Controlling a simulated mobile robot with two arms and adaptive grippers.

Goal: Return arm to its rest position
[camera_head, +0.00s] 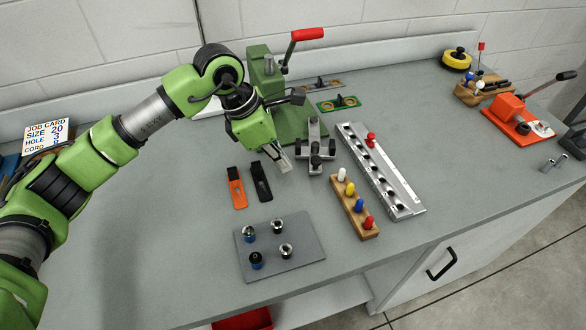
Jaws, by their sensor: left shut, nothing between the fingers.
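My left arm, green and grey, comes in from the left edge and reaches over the workbench. My left gripper (284,163) is shut and empty. It points down above the bench, just left of a grey metal fixture (316,150) and close to the black clip (261,181). I cannot tell its exact height above the bench. My right gripper does not show.
A green press (266,72) with a red-handled lever stands behind the gripper. A grey rail (397,188), a wooden peg block (345,208) and a grey mat (307,236) with metal fittings lie nearby. An orange tool (508,116) is far right. The left front bench is clear.

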